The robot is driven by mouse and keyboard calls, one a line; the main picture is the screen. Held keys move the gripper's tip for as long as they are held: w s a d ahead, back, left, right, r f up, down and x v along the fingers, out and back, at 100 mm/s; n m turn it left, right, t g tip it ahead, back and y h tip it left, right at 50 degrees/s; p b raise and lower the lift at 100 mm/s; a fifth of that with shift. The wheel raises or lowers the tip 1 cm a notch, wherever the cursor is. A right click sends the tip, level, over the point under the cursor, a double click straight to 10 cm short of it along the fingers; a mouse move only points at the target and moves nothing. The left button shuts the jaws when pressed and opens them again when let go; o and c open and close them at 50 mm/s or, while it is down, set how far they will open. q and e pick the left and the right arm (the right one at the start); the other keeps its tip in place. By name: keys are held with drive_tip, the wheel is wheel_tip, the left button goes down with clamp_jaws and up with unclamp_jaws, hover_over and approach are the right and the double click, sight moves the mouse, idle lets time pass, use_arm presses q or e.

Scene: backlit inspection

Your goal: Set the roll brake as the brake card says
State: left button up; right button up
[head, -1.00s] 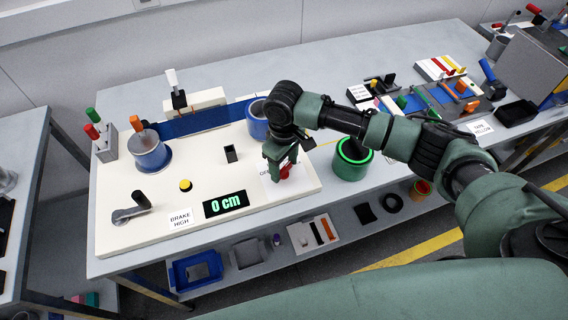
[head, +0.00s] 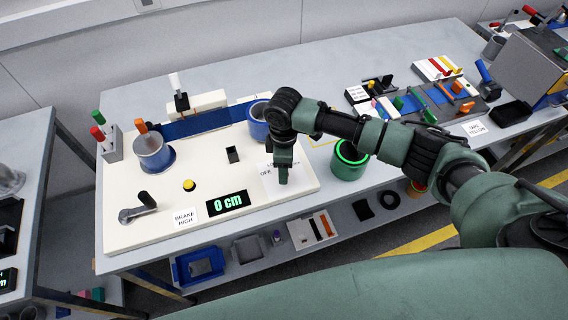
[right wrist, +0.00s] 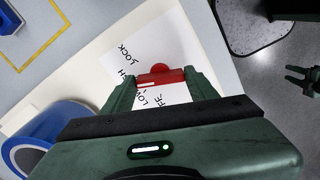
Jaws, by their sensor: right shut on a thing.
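The brake card (head: 185,217) reads BRAKE HIGH on the front of the cream panel (head: 150,236). My right gripper (right wrist: 158,84) is shut on the red brake knob (right wrist: 160,76), which stands on a white label sheet (right wrist: 175,50). The sheet's words include LOCK and LOW, with one partly hidden between them. A white mark shows at the knob's left end; I cannot tell exactly which word it meets. In the head view my right gripper (head: 283,176) hides the knob. My left gripper (right wrist: 296,80) shows only in the right wrist view, open and empty over the floor.
A display (head: 227,202) reads 0 cm beside a yellow button (head: 189,185). A crank (head: 138,207) is at front left. A blue strip (head: 205,118) runs between two rolls behind. A green container (head: 349,162) stands close right of the panel.

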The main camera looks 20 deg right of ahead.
drive_tip(key=shift+a, duration=0.1)
idle(0.4)
drive_tip(key=o, duration=1.4)
drive_tip(key=shift+c, duration=0.2)
drive_tip(key=shift+r, duration=0.1)
wheel_tip(320, 180, up, 8)
drive_tip(key=shift+f+b, duration=0.2)
drive_tip(key=shift+b, duration=0.75)
